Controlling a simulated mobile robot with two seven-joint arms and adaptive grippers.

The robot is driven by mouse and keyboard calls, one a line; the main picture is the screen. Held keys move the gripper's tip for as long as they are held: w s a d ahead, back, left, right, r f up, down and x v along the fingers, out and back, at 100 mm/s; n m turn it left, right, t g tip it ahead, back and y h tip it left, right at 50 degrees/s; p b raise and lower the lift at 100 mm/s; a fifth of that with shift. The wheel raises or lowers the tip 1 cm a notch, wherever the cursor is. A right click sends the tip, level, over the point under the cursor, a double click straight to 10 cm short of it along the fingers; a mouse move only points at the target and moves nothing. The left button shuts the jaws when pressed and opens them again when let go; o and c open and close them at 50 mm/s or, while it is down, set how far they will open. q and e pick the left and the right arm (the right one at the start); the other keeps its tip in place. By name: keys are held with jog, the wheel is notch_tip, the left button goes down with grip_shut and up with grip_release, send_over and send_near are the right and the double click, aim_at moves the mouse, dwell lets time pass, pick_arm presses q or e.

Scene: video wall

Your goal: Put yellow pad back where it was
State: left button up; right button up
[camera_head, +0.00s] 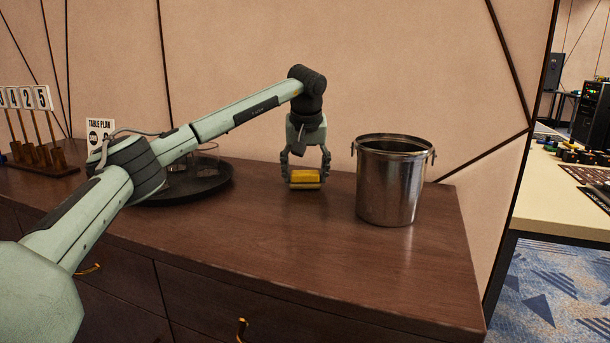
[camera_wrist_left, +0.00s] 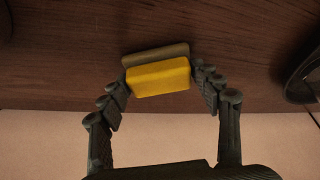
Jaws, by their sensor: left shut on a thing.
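The yellow pad (camera_head: 305,176) is a small yellow block between the fingertips of my left gripper (camera_head: 305,172). In the left wrist view the pad (camera_wrist_left: 158,77) shows with both fingers of the gripper (camera_wrist_left: 160,85) against its ends. A brownish bar (camera_wrist_left: 155,54) lies along one long side of the pad. The gripper points down and is shut on the pad, close to the dark wooden sideboard top (camera_head: 270,235). I cannot tell whether the pad touches the wood. My right gripper is not in view.
A metal bucket (camera_head: 388,185) with side handles stands right of the pad. A round dark tray (camera_head: 185,195) with glasses is at the left, partly behind my arm. Number cards on stands (camera_head: 35,99) and a table plan sign (camera_head: 100,131) are farther left. The front right of the top is clear.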

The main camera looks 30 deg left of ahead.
pick_arm(q)
jog(key=shift+f, duration=0.2)
jog(key=o, duration=1.1)
jog(key=v, duration=1.2)
jog(key=shift+r, duration=0.1)
